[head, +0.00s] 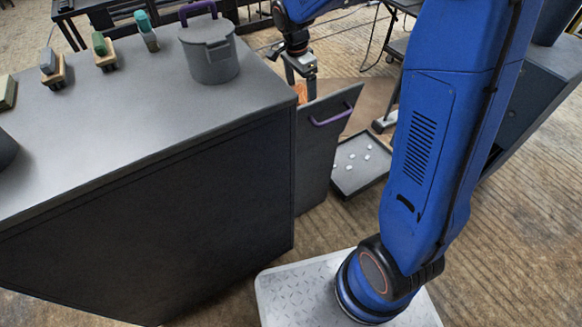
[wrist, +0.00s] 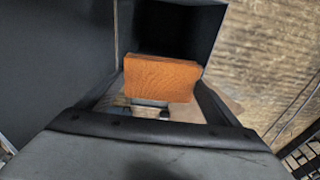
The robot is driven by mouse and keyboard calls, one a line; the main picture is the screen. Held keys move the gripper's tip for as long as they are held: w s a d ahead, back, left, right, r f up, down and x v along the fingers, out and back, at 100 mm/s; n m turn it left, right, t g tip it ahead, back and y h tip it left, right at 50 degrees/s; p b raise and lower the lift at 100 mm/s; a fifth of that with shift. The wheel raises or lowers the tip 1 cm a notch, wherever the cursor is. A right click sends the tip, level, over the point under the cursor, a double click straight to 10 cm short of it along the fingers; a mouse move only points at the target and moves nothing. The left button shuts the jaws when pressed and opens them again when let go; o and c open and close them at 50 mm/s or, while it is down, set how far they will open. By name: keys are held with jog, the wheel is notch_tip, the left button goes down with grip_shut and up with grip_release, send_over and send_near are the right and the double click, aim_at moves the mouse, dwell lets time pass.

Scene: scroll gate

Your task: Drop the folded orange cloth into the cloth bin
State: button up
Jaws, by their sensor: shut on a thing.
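The folded orange cloth (wrist: 163,78) is a flat block held between the fingers of my gripper (wrist: 160,92) in the wrist view. In the head view my gripper (head: 301,75) is beside the counter's far right corner, and only a small orange part of the cloth (head: 301,93) shows behind a dark panel. Beyond the cloth in the wrist view is a dark, box-like opening (wrist: 178,25). It may be the cloth bin, but I cannot tell for sure. The cloth hides part of that opening.
The grey panel (head: 322,150) with a purple handle (head: 335,112) stands out from the counter (head: 130,120). On the counter are a lidded grey pot (head: 209,58) and several brushes on blocks. A tray (head: 360,165) with small white pieces lies on the floor.

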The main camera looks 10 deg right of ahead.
notch_tip(320, 180, down, 6)
dwell(0.6)
jog(key=shift+f, duration=0.1)
jog(key=o, duration=0.9)
jog(key=r, duration=0.5)
jog(key=a+r, duration=0.1)
jog(key=r, duration=0.5)
jog(key=a+r, duration=0.1)
jog(key=r, duration=0.5)
jog(key=shift+s+r, duration=0.15)
jog(key=shift+s, duration=0.2)
